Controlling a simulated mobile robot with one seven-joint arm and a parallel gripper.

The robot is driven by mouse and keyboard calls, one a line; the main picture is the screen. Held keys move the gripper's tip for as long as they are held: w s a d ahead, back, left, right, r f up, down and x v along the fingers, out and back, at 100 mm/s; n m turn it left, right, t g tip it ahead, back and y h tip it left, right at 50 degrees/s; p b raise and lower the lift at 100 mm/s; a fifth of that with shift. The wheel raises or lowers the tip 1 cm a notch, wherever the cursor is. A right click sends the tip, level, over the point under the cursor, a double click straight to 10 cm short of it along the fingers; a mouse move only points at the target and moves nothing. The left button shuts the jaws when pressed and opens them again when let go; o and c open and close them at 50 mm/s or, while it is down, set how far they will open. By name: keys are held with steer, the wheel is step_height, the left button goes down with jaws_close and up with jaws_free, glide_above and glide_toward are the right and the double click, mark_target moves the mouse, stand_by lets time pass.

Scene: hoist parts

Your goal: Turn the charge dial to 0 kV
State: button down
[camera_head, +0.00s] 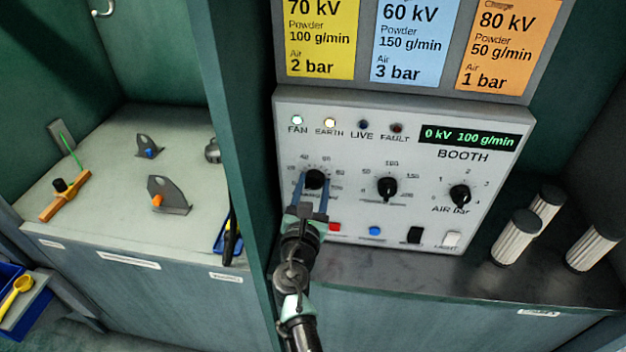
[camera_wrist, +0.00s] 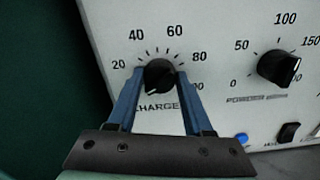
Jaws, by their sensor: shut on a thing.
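The black charge dial (camera_wrist: 159,77) is at the left of the booth panel (camera_head: 400,228), under a scale with 20, 40, 60 and 80 readable. Its pale pointer mark faces down-left in the wrist view; the 0 label is hidden behind a finger. The dial (camera_head: 315,180) also shows in the head view. My gripper (camera_wrist: 160,72) is shut on it, one blue finger on each side. The display (camera_head: 468,137) reads 0 kV 100 g/min.
The powder dial (camera_head: 387,188) and air dial (camera_head: 459,195) sit to the right. A red button (camera_head: 334,227), blue button (camera_head: 374,230) and switches lie below. Pale cylinders (camera_head: 516,237) stand at the right. A dark green post (camera_head: 232,120) rises close to the left.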

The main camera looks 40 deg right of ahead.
steer(key=shift+c, duration=1.5)
jaws_free()
steer(key=v, duration=1.3)
steer(key=shift+p, duration=0.3)
